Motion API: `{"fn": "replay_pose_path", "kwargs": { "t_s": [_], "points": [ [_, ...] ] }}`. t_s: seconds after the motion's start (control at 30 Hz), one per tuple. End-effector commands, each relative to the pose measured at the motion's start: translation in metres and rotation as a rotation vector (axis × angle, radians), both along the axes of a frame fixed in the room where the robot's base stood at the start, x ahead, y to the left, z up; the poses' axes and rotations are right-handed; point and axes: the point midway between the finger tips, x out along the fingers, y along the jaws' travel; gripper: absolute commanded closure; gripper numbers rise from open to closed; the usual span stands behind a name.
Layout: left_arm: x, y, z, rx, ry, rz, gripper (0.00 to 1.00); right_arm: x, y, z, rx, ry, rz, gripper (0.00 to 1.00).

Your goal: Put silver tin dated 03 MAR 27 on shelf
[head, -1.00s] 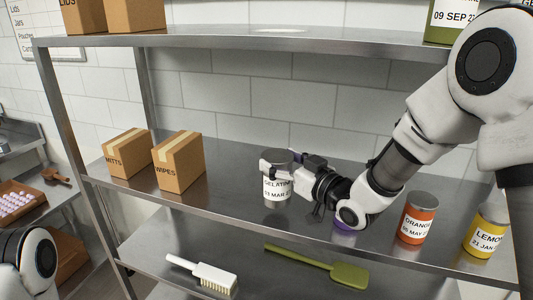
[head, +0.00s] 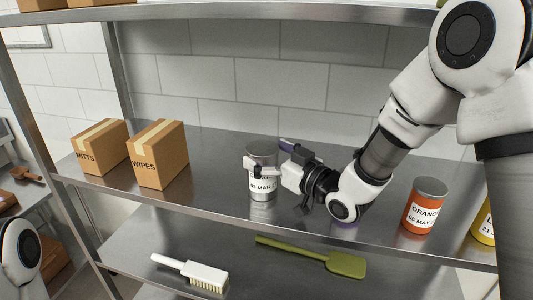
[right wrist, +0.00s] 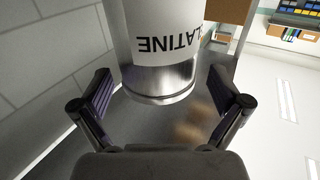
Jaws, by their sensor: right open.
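The silver tin (head: 262,186) has a white label reading "03 MAR 2…"; it stands upright on the middle shelf (head: 215,205). In the right wrist view the same tin (right wrist: 165,45) shows upside down, with part of the word "GELATINE". My right gripper (head: 268,156) is at the tin's upper part, one finger in front and one behind. It is open; in the right wrist view its fingers (right wrist: 163,98) stand wide, with gaps beside the tin. My left gripper is not in view; only part of my left arm shows at the lower left.
Boxes marked MITTS (head: 99,148) and WIPES (head: 159,156) stand left of the tin. An orange tin (head: 424,208) and a yellow tin (head: 484,227) stand right. A purple item is mostly behind my wrist. A brush (head: 195,271) and green spatula (head: 318,258) lie below.

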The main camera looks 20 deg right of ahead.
Motion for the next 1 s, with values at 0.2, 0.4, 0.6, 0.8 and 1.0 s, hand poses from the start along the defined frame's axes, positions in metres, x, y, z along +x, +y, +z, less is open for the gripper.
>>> {"fn": "replay_pose_path", "kwargs": {
  "t_s": [0.2,0.4,0.6,0.8,1.0],
  "points": [
    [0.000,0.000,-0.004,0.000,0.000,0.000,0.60,-0.006,-0.004,-0.001,0.004,0.000,-0.003,0.01],
    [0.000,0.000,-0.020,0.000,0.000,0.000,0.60,-0.042,-0.022,-0.003,0.009,-0.001,-0.003,0.01],
    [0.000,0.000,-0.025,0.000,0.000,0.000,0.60,-0.065,-0.033,-0.001,0.004,-0.001,-0.001,0.01],
    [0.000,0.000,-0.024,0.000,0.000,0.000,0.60,-0.067,-0.033,0.000,0.000,0.000,0.000,0.01],
    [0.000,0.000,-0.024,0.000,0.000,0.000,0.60,-0.067,-0.033,0.000,0.000,0.000,0.000,0.01]
  ]
}}
